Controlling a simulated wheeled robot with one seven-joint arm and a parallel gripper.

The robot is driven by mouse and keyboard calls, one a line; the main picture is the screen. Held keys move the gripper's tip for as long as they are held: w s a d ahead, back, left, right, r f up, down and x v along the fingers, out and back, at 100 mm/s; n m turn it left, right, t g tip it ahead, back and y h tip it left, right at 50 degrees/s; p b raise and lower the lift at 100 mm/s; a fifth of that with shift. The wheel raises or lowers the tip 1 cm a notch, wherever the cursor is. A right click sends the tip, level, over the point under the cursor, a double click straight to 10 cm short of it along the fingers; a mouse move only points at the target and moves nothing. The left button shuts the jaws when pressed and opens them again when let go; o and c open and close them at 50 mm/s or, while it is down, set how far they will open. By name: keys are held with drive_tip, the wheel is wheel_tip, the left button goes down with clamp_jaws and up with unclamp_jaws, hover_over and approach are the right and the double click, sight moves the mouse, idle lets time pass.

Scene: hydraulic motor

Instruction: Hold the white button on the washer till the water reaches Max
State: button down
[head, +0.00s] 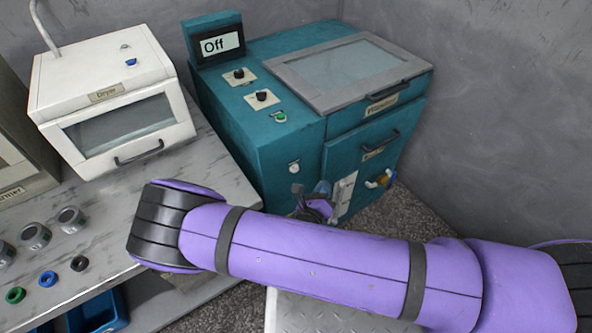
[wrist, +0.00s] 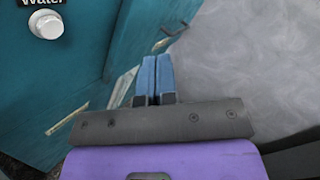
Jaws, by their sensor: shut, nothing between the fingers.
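The teal washer (head: 265,140) stands at the back centre, and its front panel fills the left of the wrist view (wrist: 50,90). The white button (head: 294,167) is on its front, low on the left. In the wrist view the button (wrist: 46,25) is at the upper left, under a partly cut-off "Water" label. My gripper (wrist: 155,65) is shut and empty, with its blue fingertips to the right of the button and apart from it. In the head view my gripper (head: 321,188) is low by the washer front, partly hidden by my arm. No Max mark is readable.
The washer's screen (head: 221,44) reads "Off". A white dryer (head: 110,105) stands left on the grey counter (head: 190,165). A white panel (head: 343,192) and a yellow-and-blue fitting (head: 380,180) are on the washer's lower front. Grey walls stand behind and to the right.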

sight(295, 169)
drive_tip(key=f+n+y, duration=0.2)
drive_tip(key=n, duration=0.1)
drive_tip(key=a+f+n+t+y, duration=0.1)
drive_tip(key=f, duration=0.1)
drive_tip(key=shift+s+f+n, duration=0.1)
drive_tip(key=shift+s+n, duration=0.2)
drive_tip(key=shift+s, duration=0.1)
drive_tip(key=w+a, duration=0.5)
drive_tip(key=w, duration=0.2)
drive_tip(key=shift+w, duration=0.15)
drive_tip(key=shift+w, duration=0.1)
idle(2.1)
drive_tip(key=shift+w+a, duration=0.2)
drive_tip(key=shift+w, duration=0.05)
drive_tip(key=shift+w+a, duration=0.2)
drive_tip(key=shift+w, duration=0.1)
idle(3.5)
